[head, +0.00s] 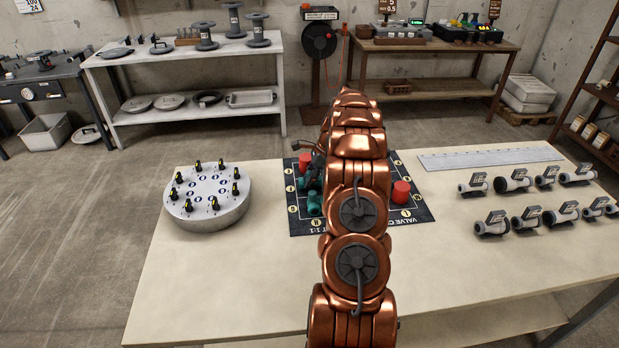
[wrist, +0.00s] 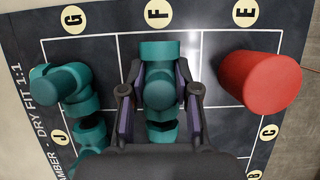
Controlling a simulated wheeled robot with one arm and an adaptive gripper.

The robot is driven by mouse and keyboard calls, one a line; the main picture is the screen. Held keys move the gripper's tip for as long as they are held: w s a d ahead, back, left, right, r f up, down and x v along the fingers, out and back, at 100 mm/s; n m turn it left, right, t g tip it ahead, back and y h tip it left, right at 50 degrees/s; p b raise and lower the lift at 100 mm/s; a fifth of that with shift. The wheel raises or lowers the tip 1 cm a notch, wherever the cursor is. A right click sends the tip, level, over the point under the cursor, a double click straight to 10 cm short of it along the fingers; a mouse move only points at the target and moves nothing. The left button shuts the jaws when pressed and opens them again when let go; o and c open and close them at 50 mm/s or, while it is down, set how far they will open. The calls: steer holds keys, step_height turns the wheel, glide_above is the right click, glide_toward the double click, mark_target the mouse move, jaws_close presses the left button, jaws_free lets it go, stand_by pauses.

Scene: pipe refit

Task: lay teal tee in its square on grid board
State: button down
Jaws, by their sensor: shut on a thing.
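The teal tee (wrist: 158,72) is between the two fingers of my gripper (wrist: 160,98) in the wrist view. The gripper is shut on it. The tee is over the square marked F on the dark grid board (wrist: 118,18); I cannot tell whether it touches the board. In the head view the board (head: 423,212) lies on the table, and my arm hides the gripper and the middle of the board.
A teal elbow (wrist: 62,85) lies left near G, with another teal piece (wrist: 92,134) by J. A red cylinder (wrist: 262,80) stands right, near E. A round grey fixture (head: 207,219) and several grey valves (head: 492,224) flank the board.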

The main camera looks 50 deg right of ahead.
steer(key=shift+f, duration=0.1)
steer(key=c, duration=0.8)
jaws_free()
steer(key=shift+c, duration=0.2)
steer(key=b+v, duration=0.3)
steer(key=v, duration=0.9)
steer(key=w+a+r+n+g, duration=0.1)
steer(key=a+r+n, duration=0.2)
steer(key=a, duration=0.5)
steer(key=w+a+r+n, duration=0.2)
steer(key=a+r+n, duration=0.15)
steer(key=a, duration=0.45)
steer(key=s+a+r+n+g, duration=0.1)
steer(key=s+a+r+n, duration=0.15)
steer(key=a, duration=0.65)
steer(key=s+a+r+n+g, duration=0.1)
steer(key=s+a+n, duration=0.2)
steer(key=a, duration=0.5)
steer(key=s+a+n+g+h, duration=0.1)
steer(key=s+a+n+h, duration=0.1)
steer(key=s+a+n, duration=0.75)
steer(key=s+a+f+n, duration=0.2)
steer(key=s+a, duration=0.1)
steer(key=s, duration=0.6)
steer(key=s+a+f+n+h, duration=0.1)
steer(key=s+a+f+n, duration=0.1)
steer(key=s, duration=0.8)
steer(key=shift+s+a+f+g+h, duration=0.2)
steer(key=shift+a+f+g+h, duration=0.15)
steer(key=shift+a, duration=0.3)
